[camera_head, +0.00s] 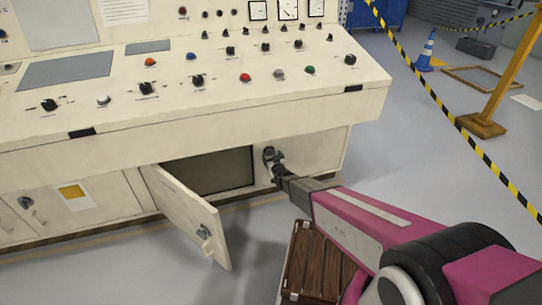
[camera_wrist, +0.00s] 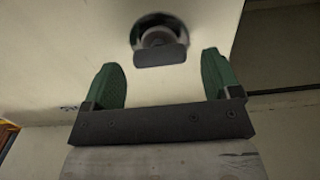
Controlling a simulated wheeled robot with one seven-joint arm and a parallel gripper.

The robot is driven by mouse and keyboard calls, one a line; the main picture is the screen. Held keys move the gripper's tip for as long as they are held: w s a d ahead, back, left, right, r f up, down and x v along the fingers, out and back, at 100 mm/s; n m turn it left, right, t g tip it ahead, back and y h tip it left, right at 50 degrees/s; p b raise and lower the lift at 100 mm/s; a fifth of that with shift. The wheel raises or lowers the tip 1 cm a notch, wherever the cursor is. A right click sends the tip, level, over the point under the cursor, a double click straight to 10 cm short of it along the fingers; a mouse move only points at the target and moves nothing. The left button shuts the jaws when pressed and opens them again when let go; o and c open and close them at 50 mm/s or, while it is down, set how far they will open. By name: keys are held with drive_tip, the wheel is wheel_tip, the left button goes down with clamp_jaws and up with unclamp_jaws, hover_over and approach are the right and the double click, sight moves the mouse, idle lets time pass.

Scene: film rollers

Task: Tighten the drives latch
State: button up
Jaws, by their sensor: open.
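The drives latch, taken to be the round dark knob (camera_head: 270,154), sits on the cream cabinet front just right of an open compartment. In the wrist view the latch (camera_wrist: 160,45) shows as a round metal seat with a flat grey tab, lying level across. My gripper (camera_wrist: 166,80) is open, with its green fingers spread wide and nothing between them. The latch is centred beyond the fingertips, and they look apart from it. In the head view my gripper (camera_head: 280,172) is close in front of the latch and partly covers it.
A cabinet door (camera_head: 190,215) with its own latch hangs open left of my gripper, beside a dark compartment (camera_head: 222,170). The console ledge (camera_head: 220,125) juts out above. A wooden crate (camera_head: 315,265) stands below my arm. Striped tape (camera_head: 455,118) runs along the right.

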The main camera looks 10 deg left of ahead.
drive_tip(key=shift+x, duration=0.9)
drive_tip(key=c, duration=0.9)
